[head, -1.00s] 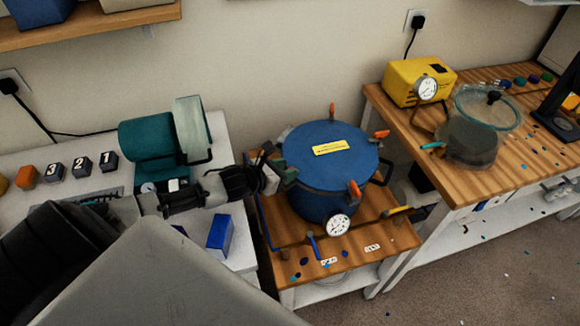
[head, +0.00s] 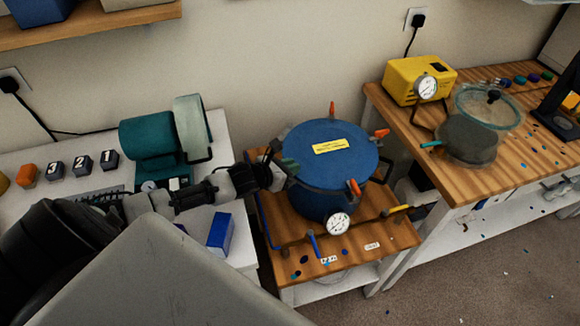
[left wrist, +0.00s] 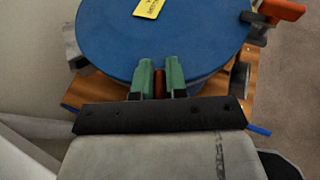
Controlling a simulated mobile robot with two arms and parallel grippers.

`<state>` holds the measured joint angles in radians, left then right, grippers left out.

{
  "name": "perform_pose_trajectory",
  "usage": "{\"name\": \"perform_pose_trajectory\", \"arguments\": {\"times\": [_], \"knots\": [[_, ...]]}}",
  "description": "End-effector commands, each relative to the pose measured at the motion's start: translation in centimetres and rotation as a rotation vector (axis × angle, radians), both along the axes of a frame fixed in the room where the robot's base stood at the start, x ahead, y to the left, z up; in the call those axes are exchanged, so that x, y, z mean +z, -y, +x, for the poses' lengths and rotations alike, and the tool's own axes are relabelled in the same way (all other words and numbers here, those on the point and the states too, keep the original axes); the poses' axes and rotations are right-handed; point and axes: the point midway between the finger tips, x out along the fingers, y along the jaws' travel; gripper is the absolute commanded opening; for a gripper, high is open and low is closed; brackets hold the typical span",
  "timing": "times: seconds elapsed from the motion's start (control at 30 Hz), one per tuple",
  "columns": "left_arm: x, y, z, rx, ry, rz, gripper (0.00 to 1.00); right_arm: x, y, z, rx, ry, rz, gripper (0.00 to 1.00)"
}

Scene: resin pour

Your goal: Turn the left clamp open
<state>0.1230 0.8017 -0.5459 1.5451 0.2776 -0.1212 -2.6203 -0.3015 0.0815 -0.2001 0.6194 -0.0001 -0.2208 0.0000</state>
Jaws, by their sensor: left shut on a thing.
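The blue pressure pot (head: 325,165) stands on a low wooden-topped bench, its round lid bearing a yellow label. Orange clamp handles show on its rim at the back (head: 332,109), right (head: 381,133) and front (head: 354,188). My left gripper (head: 288,168) is at the left side of the lid and hides the left clamp there in the head view. In the left wrist view the green fingertips of my left gripper (left wrist: 158,78) are shut on the left clamp's orange handle (left wrist: 159,84), which shows between them at the lid's edge. My right gripper is out of view.
A pressure gauge (head: 338,224) and a blue valve lever (head: 314,244) are on the pot's front pipework. A yellow pump (head: 420,82) stands on the right bench beside a clear-lidded vessel (head: 470,138). A teal machine (head: 150,140) and a blue box (head: 220,233) are on the left bench.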

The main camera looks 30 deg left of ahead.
Motion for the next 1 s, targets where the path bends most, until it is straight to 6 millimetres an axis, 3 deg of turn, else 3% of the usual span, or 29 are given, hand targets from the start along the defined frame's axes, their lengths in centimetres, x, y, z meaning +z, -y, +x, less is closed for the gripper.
{"name": "perform_pose_trajectory", "arguments": {"times": [0.37, 1.0], "knots": [[0.1, 0.0, 0.0, 0.14, -0.001, -0.005, 0.0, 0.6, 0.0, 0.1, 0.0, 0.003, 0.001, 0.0], [0.2, -0.7, 0.0, 0.727, 0.0, -0.004, 0.0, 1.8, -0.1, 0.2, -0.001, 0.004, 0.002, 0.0]]}}
